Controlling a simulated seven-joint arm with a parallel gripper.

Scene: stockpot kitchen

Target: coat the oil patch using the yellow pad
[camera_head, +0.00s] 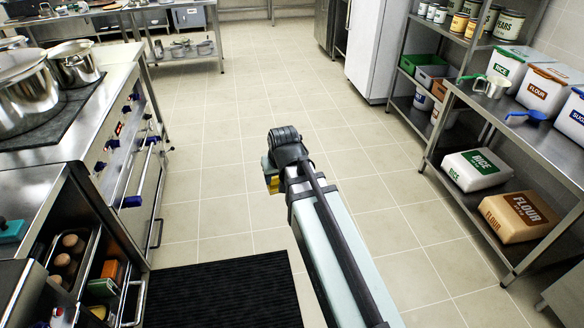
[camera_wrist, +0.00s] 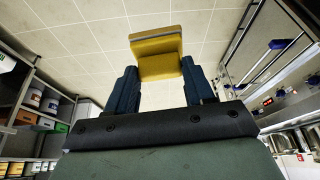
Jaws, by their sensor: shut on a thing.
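My gripper (camera_wrist: 160,82) is shut on the yellow pad (camera_wrist: 157,48), which sticks out past the two dark blue fingers in the wrist view. In the head view my gripper (camera_head: 270,172) hangs over the open tiled floor, in the middle of the aisle. A small part of the yellow pad (camera_head: 273,184) shows there; my wrist hides the rest. I cannot make out an oil patch in either view.
A black ribbed mat (camera_head: 225,292) lies on the floor. A steel shelf (camera_head: 470,215) with rice and flour stands at right. The tiled floor (camera_head: 235,90) between is clear.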

